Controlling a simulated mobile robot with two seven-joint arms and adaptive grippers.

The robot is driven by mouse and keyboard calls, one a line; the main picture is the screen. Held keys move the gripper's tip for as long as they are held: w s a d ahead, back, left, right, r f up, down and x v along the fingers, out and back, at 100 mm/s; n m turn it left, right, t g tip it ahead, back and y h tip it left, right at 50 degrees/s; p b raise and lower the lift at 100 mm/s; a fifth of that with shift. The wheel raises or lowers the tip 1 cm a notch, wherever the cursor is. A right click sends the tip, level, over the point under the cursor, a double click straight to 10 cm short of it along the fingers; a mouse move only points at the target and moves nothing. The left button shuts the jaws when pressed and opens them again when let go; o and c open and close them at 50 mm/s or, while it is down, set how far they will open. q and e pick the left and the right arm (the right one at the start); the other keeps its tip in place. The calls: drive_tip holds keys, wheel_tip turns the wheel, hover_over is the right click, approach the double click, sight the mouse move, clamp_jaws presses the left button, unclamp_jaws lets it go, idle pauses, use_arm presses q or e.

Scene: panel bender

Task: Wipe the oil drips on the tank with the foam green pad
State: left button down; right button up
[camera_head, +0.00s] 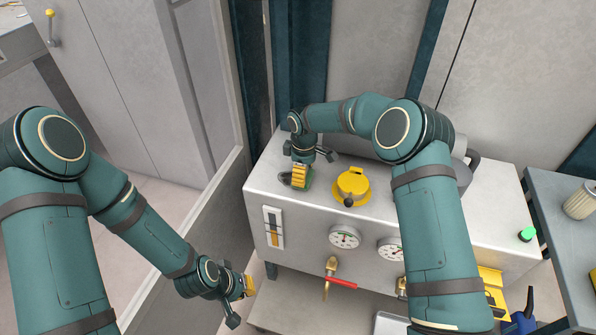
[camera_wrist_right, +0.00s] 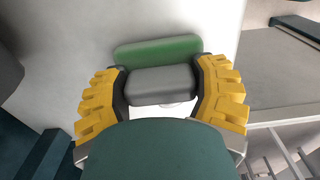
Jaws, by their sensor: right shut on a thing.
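The tank (camera_head: 440,225) is a light grey metal box with gauges and valves on its front. My right gripper (camera_head: 300,178) is over the left end of its top. In the right wrist view my right gripper (camera_wrist_right: 162,84) is shut on the grey block on the back of the green foam pad (camera_wrist_right: 157,50). The pad lies close to or on the tank top; I cannot tell if it touches. A sliver of the pad shows green in the head view (camera_head: 309,181). I cannot make out the oil drips clearly. My left gripper (camera_head: 249,286) hangs left of the tank, its opening unclear.
A yellow cap (camera_head: 352,186) stands on the tank top, right of my right gripper. A green-topped knob (camera_head: 527,234) is at the right end. A red-handled valve (camera_head: 340,282) sticks out in front. A side table (camera_head: 565,225) with a filter stands at right.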

sight(282, 174)
drive_tip(key=shift+s+d, duration=0.25)
drive_tip(key=shift+d, duration=0.3)
drive_tip(key=shift+s+d, duration=0.2)
drive_tip(key=shift+d, duration=0.35)
drive_tip(key=shift+f, duration=0.1)
drive_tip(key=shift+w+a+b, duration=0.25)
drive_tip(key=shift+w+a, duration=0.4)
drive_tip(key=shift+a, duration=1)
drive_tip(key=shift+w+a+b, duration=0.25)
drive_tip(key=shift+w+a, duration=0.45)
drive_tip(key=shift+a, duration=0.9)
drive_tip(key=shift+w+a+b, duration=0.25)
drive_tip(key=shift+w+a, duration=0.4)
drive_tip(key=shift+a, duration=1)
drive_tip(key=shift+w, duration=0.25)
drive_tip(key=shift+w+d, duration=0.1)
drive_tip(key=shift+w, duration=0.05)
drive_tip(key=shift+s+d, duration=0.2)
drive_tip(key=shift+d, duration=0.35)
drive_tip(key=shift+s+d+b, duration=0.1)
drive_tip(key=shift+s+d, duration=0.55)
drive_tip(key=shift+d, duration=0.8)
drive_tip(key=shift+s+d+b, duration=0.1)
drive_tip(key=shift+s+d, duration=0.5)
drive_tip(key=shift+d, duration=0.9)
drive_tip(key=shift+s+d+b, duration=0.1)
drive_tip(key=shift+s+d, duration=0.55)
drive_tip(key=shift+d, duration=0.8)
